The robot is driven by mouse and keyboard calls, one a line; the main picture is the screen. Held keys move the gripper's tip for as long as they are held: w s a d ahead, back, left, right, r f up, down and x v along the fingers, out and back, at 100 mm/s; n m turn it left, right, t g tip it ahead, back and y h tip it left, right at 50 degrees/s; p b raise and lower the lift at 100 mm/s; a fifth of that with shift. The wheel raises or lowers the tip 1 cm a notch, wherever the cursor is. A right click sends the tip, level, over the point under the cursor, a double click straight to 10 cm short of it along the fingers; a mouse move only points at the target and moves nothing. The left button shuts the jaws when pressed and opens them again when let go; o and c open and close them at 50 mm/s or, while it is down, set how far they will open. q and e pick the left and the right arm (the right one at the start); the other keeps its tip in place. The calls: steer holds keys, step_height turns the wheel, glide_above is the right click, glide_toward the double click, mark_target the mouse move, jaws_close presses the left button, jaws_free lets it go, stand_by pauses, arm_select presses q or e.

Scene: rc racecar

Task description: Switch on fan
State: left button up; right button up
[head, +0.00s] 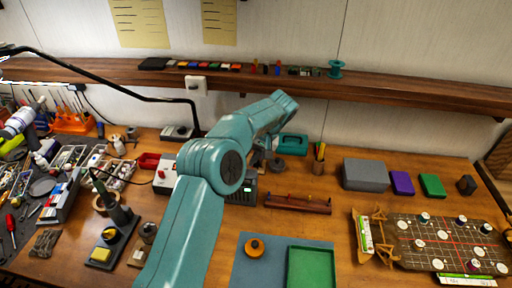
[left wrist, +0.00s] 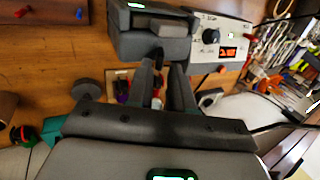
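I cannot pick out a fan with certainty. A dark grey box with a small lit panel (head: 243,191) stands on the bench behind my left arm and may be the fan. It seems to be the dark box (left wrist: 150,38) at the top of the left wrist view. My left gripper (head: 262,160) is partly hidden by its own arm in the head view. In the left wrist view its two fingers (left wrist: 163,72) point at the box's near edge, with a gap between them. Nothing is clearly held. I cannot tell whether they touch the box. My right gripper is out of view.
A pale device with a knob and orange display (left wrist: 222,40) stands beside the dark box. A teal tape dispenser (head: 291,144), pencil cup (head: 319,167) and dark red rack (head: 298,203) are nearby. Tools crowd the left. A wooden shelf (head: 400,95) runs along the wall.

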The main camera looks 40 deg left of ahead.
arm_select(q)
steer(key=v, duration=0.8)
steer(key=shift+d+r+p, duration=0.15)
steer(key=shift+r+p, duration=0.15)
steer(key=shift+p, duration=0.15)
steer(key=shift+w, duration=0.1)
